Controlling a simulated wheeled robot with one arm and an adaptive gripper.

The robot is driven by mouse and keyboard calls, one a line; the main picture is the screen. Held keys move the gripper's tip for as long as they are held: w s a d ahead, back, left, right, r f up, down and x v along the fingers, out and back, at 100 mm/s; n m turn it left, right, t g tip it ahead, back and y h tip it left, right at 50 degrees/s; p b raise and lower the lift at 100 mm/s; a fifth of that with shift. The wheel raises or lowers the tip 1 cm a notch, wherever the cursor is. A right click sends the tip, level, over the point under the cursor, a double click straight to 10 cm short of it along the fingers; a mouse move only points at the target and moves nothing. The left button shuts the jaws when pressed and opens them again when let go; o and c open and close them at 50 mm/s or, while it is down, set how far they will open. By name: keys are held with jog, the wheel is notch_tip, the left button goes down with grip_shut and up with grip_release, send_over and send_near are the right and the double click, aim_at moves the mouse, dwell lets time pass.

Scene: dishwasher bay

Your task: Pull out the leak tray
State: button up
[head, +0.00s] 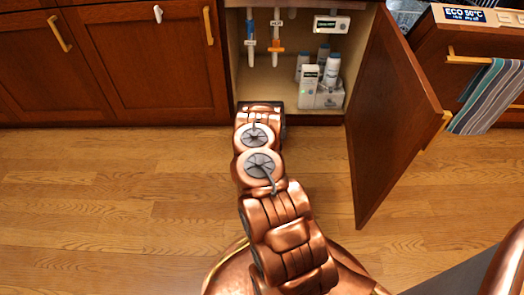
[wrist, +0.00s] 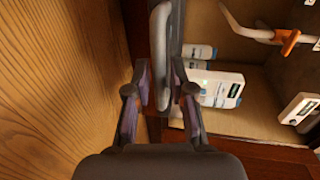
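The leak tray shows in the wrist view as a dark grey edge (wrist: 176,28) with a lighter grey bar handle (wrist: 160,50) on its front. It lies along the floor of the open cabinet. My gripper (wrist: 161,88) has one finger on each side of the handle, and the handle runs between the pads. The fingers look spread a little wider than the bar; firm contact does not show. In the head view my arm reaches to the cabinet's front edge and hides most of the tray and my fingertips.
The cabinet door (head: 392,115) stands open at the right. White bottles (head: 332,70) and a white box (head: 308,86) stand inside the cabinet. Hoses with blue and orange valves (head: 277,47) hang above. A striped towel (head: 484,98) hangs farther right. The wooden floor (head: 120,195) is clear at the left.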

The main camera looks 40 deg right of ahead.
jog(key=v, duration=1.1)
jog(key=shift+s, duration=0.25)
jog(key=shift+a, duration=0.1)
jog(key=shift+a, duration=0.1)
dwell(0.8)
